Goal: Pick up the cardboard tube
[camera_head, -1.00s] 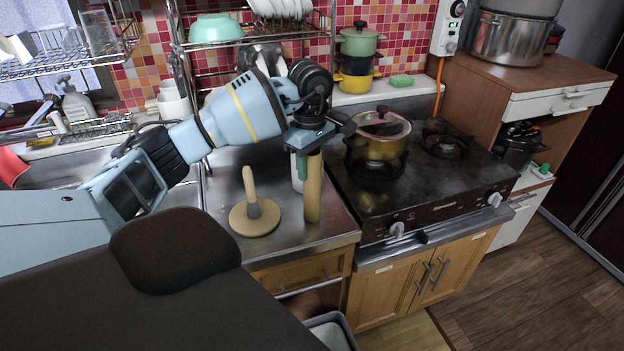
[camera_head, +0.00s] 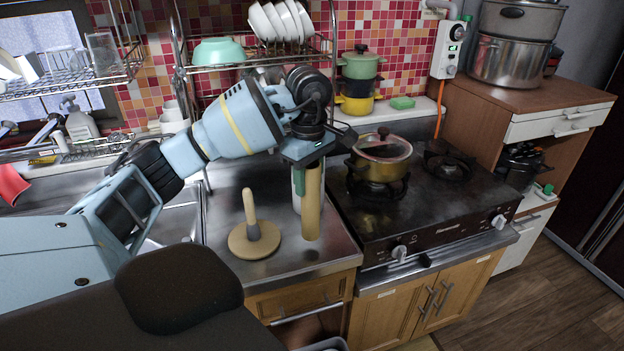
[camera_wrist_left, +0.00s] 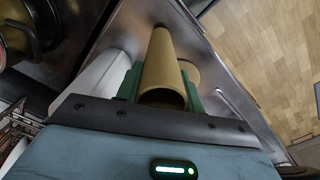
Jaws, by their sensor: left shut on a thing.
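The cardboard tube (camera_head: 311,210) stands upright at the front right of the steel counter, beside the stove. I cannot tell whether its lower end touches the counter. My left gripper (camera_head: 309,164) comes from above and is shut on the tube's upper end. In the left wrist view, the tube (camera_wrist_left: 164,65) runs away between the green fingers of the gripper (camera_wrist_left: 162,88), its open end facing the camera. My right gripper is not in view.
A round wooden stand with an upright post (camera_head: 254,238) is just left of the tube. A pale bottle (camera_head: 297,185) is close behind the tube. The stove (camera_head: 430,205) with a lidded pot (camera_head: 381,160) is on the right; the sink (camera_head: 170,220) is on the left.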

